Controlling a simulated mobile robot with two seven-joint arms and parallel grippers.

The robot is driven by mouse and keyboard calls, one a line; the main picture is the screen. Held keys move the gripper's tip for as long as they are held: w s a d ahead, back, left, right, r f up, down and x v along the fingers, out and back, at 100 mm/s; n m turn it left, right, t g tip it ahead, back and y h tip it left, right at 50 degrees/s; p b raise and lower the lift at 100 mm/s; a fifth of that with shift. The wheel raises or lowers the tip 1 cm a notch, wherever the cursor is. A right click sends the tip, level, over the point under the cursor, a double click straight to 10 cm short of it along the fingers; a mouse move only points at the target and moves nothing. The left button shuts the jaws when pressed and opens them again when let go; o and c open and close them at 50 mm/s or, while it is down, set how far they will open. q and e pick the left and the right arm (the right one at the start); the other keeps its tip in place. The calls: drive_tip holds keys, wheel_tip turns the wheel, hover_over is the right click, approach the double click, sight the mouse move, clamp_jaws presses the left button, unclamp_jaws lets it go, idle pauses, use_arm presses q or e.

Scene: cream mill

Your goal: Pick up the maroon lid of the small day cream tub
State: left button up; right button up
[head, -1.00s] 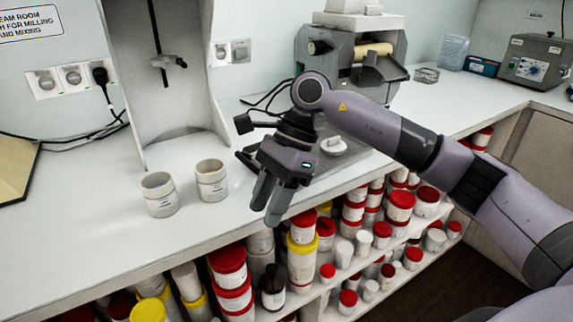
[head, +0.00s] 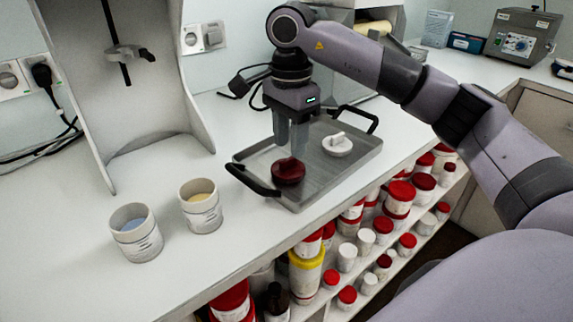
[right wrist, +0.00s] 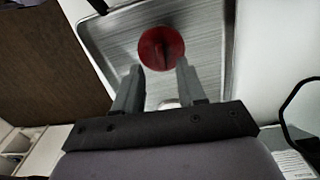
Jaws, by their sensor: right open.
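The maroon lid (head: 288,172) lies on the metal tray at its near-left part, with a raised grip on top. It also shows in the right wrist view (right wrist: 161,48), just beyond and between the two fingers. My right gripper (head: 291,150) points down above the lid, open and empty. In the right wrist view my right gripper (right wrist: 158,75) has its fingers apart with nothing between the tips. Two open white tubs stand on the counter left of the tray: one with bluish contents (head: 137,236), one with yellowish contents (head: 201,208). My left gripper is not in view.
A white lid (head: 337,145) lies on the same tray (head: 305,197), which has black handles. A white stand (head: 130,85) rises behind the tubs. Shelves of red-lidded jars (head: 400,198) lie below the counter edge.

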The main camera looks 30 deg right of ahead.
sight(288, 159)
wheel_tip(288, 159, down, 4)
drive_tip(key=shift+a+r, duration=0.1)
drive_tip(key=shift+w, duration=0.1)
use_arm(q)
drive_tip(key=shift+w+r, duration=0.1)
use_arm(e)
clamp_jaws()
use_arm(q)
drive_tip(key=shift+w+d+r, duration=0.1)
